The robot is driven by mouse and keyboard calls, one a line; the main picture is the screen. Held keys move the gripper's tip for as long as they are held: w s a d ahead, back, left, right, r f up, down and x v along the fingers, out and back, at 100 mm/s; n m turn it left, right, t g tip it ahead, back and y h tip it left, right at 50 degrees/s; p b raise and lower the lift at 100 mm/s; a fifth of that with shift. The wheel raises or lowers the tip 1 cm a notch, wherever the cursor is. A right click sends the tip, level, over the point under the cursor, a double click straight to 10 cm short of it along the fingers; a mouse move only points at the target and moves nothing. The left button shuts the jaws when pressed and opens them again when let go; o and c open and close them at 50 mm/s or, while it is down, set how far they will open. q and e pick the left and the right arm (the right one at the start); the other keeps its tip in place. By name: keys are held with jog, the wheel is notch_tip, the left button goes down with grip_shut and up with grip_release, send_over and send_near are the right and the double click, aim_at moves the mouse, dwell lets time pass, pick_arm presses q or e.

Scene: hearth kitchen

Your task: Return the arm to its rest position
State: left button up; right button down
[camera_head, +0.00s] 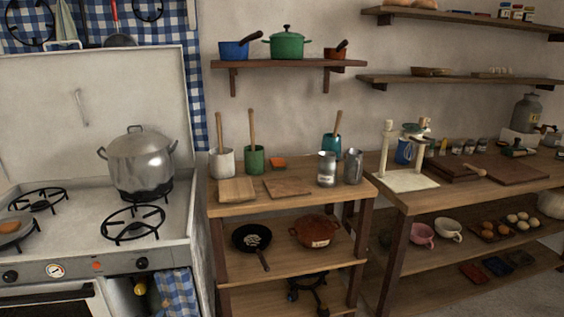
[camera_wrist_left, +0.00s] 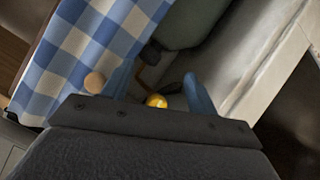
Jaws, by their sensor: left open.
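My left gripper (camera_wrist_left: 160,88) shows in the left wrist view with its two blue fingers apart. Nothing is seen held between them. A blue and white checked cloth (camera_wrist_left: 85,50) is close by on the left of that view. A small shiny yellow thing (camera_wrist_left: 157,101) shows low between the fingers, and a tan round knob (camera_wrist_left: 94,82) shows beside the left finger; I cannot tell what either belongs to. I cannot make out either gripper in the head view.
A stove (camera_head: 90,230) with a large steel pot (camera_head: 141,162) stands at left. A checked towel (camera_head: 175,292) hangs on its front. A wooden shelf table (camera_head: 290,205) with utensil pots and boards stands in the middle, beside a longer wooden counter (camera_head: 440,195) at right.

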pick_arm(q)
jog(key=s+d+r+m+g+h+p, duration=0.1)
jog(key=s+d+r+m+g, duration=0.25)
jog(key=s+d, duration=0.5)
jog(key=s+d+r+m+g+p, duration=0.1)
jog(key=s+d+r+m+g, duration=0.2)
jog(key=s+d+r, duration=0.35)
jog(key=s+d+r+m+g+h+p, duration=0.1)
jog(key=s+d+r+p, duration=0.1)
jog(key=s+d, duration=0.6)
jog(key=s+d+r+m+g+p, duration=0.1)
jog(key=s+d+r, duration=0.1)
jog(key=s+d, duration=0.65)
jog(key=s+f+g+p, duration=0.2)
jog(key=s, duration=1.1)
jog(key=shift+s+d+f+h, duration=0.2)
jog(key=shift+s+d+h, duration=0.05)
jog(key=shift+s+h, duration=0.05)
pick_arm(e)
jog(key=d+r, duration=0.3)
jog(key=r, duration=0.5)
jog(key=s+d+r+g+h, duration=0.1)
jog(key=d+r, duration=0.2)
jog(key=r, duration=0.4)
jog(key=shift+d+r+m+h, duration=0.3)
jog(key=shift+d+r, duration=0.05)
jog(key=shift+s, duration=0.15)
